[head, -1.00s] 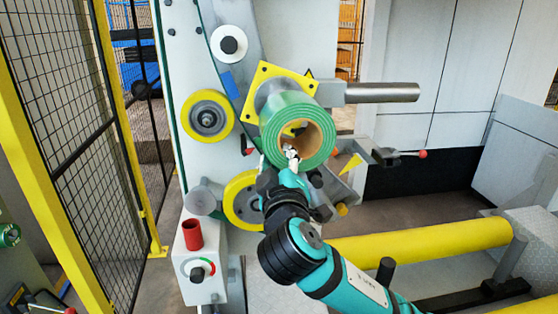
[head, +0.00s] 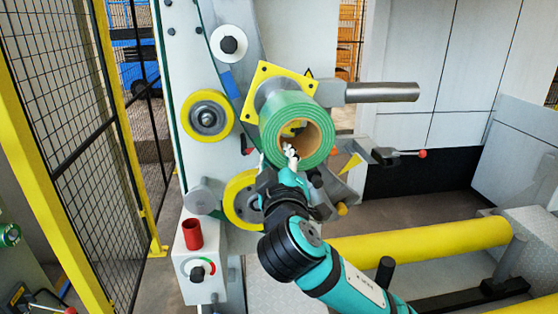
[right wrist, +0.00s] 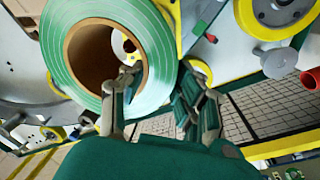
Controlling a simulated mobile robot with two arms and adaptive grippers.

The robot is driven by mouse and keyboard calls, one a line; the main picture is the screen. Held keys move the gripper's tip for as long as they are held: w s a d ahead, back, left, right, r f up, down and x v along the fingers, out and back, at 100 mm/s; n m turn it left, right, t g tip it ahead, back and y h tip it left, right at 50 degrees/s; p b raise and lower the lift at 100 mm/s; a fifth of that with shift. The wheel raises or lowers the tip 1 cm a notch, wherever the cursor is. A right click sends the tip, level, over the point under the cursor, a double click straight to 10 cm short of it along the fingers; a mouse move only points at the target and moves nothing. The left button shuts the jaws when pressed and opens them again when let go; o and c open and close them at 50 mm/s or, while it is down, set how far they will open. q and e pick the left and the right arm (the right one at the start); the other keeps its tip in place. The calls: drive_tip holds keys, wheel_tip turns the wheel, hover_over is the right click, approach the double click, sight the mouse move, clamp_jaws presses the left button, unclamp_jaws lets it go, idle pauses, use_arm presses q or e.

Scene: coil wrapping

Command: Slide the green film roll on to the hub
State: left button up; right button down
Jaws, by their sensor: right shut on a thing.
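The green film roll (head: 272,140) has a brown cardboard core and faces me with its open end, in front of a yellow square plate (head: 262,76). A grey round part, apparently the hub (head: 268,92), shows between plate and roll; how far it enters the core I cannot tell. My right gripper (head: 280,160) is shut on the roll's wall at its lower edge, one finger inside the core, one outside. The right wrist view shows the roll (right wrist: 155,50) between the fingers (right wrist: 160,88). My left gripper is not in view.
A grey bar (head: 382,92) juts right behind the roll. Yellow wheels (head: 207,115) and a red-knobbed lever (head: 405,153) sit nearby. A control box with a red cup (head: 193,234) stands lower left. A yellow roller (head: 425,241) lies lower right. A mesh fence (head: 60,120) bounds the left.

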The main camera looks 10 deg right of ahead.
drive_tip(key=w+b, duration=0.1)
drive_tip(key=w, duration=1.4)
drive_tip(key=shift+w+r, duration=0.15)
drive_tip(key=shift+r, duration=0.1)
idle(5.4)
drive_tip(key=c, duration=1.3)
unclamp_jaws()
drive_tip(key=o, duration=0.4)
drive_tip(key=shift+a+f, duration=0.1)
